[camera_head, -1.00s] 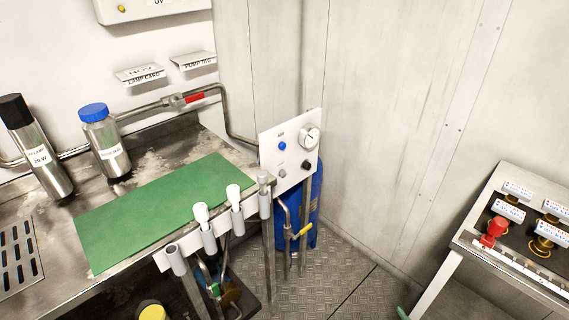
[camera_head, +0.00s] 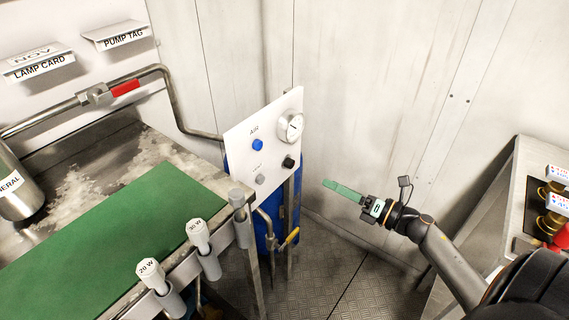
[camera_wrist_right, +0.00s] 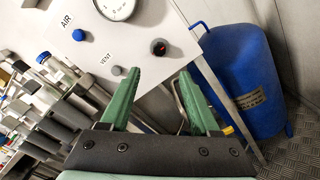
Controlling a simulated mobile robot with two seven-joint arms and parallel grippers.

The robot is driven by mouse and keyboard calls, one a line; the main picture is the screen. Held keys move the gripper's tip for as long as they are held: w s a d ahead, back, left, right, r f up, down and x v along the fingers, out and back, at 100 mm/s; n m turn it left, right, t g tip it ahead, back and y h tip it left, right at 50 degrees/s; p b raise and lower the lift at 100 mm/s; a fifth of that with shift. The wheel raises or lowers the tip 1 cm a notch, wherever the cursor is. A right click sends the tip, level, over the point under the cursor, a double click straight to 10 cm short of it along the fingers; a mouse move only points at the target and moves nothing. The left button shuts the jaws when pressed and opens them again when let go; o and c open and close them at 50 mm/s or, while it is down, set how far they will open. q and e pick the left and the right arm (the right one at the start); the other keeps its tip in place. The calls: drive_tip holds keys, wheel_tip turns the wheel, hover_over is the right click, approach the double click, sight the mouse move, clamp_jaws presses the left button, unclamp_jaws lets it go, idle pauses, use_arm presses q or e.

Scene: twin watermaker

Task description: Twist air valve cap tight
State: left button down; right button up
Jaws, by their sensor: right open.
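A white panel (camera_head: 240,150) stands upright past the bench's right end. It carries a blue round cap (camera_head: 257,145) below the word AIR, a grey knob (camera_head: 260,179) and a black knob (camera_head: 289,162). The blue cap (camera_wrist_right: 79,35) also shows in the right wrist view, with the grey knob (camera_wrist_right: 117,71) by the word VENT. I cannot tell how tight the cap sits. My right gripper (camera_head: 332,186), with green fingers, is open and empty, to the right of the panel and apart from it. In the wrist view its fingers (camera_wrist_right: 160,80) point toward the panel. My left gripper is not in view.
A gauge (camera_head: 290,127) sits on the panel's upper right. A blue tank (camera_head: 233,172) stands behind the panel. The bench with a green mat (camera_head: 120,235) and white-capped tubes (camera_head: 199,236) is at left. A sloped console (camera_head: 520,190) is at right.

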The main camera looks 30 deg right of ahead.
sight(293, 165)
drive_tip(key=x, duration=1.2)
drive_tip(key=shift+c, duration=0.2)
drive_tip(key=shift+s, duration=0.1)
clamp_jaws()
